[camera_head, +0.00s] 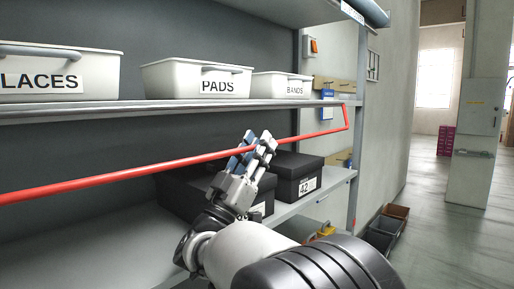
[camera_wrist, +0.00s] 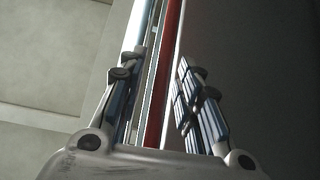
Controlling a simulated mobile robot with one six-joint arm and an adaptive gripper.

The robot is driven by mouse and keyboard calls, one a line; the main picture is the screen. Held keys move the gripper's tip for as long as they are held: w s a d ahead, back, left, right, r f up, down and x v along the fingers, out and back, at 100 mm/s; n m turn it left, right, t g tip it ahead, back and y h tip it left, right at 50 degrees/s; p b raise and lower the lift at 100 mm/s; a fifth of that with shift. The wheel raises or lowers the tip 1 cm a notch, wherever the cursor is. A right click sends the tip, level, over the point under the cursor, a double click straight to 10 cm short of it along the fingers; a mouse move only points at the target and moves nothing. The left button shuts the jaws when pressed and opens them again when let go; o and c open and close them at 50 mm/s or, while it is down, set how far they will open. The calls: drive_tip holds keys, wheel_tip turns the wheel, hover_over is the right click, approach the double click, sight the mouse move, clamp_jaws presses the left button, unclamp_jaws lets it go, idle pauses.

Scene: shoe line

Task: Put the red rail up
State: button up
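The red rail (camera_head: 120,174) is a long thin bar across the front of the shelving, below the edge of the shelf with the white bins. Its right end bends up to a short arm near the shelf's right post. My gripper (camera_head: 257,139) is at the rail, right of its middle in the head view. In the wrist view the rail (camera_wrist: 164,70) runs between the two fingers of my gripper (camera_wrist: 158,62), with a gap visible on each side. The gripper is open and does not appear to press on the rail. The rail's left end is outside the head view.
White bins marked LACES (camera_head: 105,63), PADS (camera_head: 158,80) and BANDS (camera_head: 263,85) stand on the shelf (camera_head: 130,109) above the rail. Dark shoe boxes (camera_head: 298,166) sit on the lower shelf (camera_head: 130,240) behind my gripper. Floor crates (camera_head: 380,236) stand at right; the aisle beyond is clear.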

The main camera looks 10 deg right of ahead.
clamp_jaws()
idle(0.6)
